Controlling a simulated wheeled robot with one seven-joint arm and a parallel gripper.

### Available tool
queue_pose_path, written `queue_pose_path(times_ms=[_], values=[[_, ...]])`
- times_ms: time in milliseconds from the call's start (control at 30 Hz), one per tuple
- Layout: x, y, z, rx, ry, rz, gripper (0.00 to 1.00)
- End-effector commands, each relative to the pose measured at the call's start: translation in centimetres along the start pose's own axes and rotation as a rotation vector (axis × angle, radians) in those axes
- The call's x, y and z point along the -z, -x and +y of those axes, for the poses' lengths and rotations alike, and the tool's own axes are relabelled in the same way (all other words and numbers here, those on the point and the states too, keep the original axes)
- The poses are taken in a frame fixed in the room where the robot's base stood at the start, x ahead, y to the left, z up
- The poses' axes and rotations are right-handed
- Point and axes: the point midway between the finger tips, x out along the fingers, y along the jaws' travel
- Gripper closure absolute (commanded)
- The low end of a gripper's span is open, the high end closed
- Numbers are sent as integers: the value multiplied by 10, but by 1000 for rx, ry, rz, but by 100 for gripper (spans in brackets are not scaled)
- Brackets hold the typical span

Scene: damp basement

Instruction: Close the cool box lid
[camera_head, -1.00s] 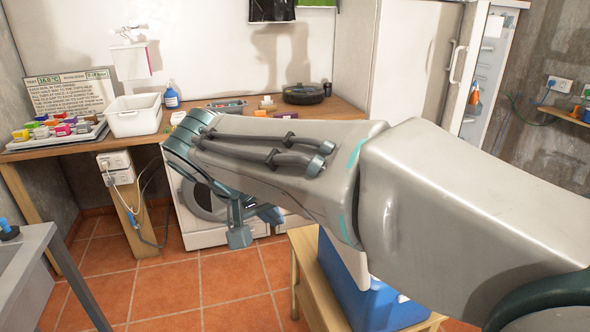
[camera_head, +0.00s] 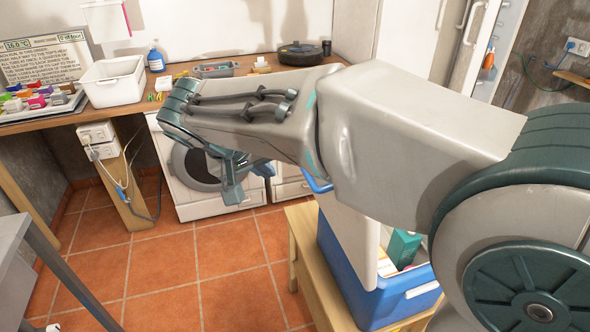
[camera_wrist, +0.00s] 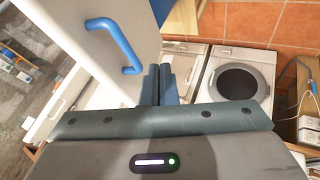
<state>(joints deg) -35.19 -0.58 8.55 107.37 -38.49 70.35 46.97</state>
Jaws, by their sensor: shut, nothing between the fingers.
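The blue cool box (camera_head: 345,278) stands on a wooden bench. Its white lid (camera_head: 352,232) is raised, and a teal carton (camera_head: 404,246) shows inside the box. The lid's blue handle (camera_head: 318,184) is partly hidden by my arm. In the wrist view the lid (camera_wrist: 75,25) is close on the left, with its blue handle (camera_wrist: 117,45) just up and left of my fingertips. My gripper (camera_head: 232,190) is shut and empty, left of the lid in the head view. Its fingers (camera_wrist: 160,82) are together and appear apart from the handle.
The wooden bench (camera_head: 303,243) carries the box. Behind are a washing machine (camera_head: 190,170) and a counter (camera_head: 60,122) with a white bin (camera_head: 114,84). A grey table (camera_head: 30,250) stands at the left. Tiled floor (camera_head: 200,270) between is clear.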

Motion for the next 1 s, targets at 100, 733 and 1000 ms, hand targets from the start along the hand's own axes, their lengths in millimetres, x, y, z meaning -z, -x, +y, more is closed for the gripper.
queue_pose_path(times_ms=[100,733,1000], values=[[0,-28,1,-4,2,-5,100],[0,-72,37,-1,-2,-2,100],[0,-72,37,1,-2,-2,100]])
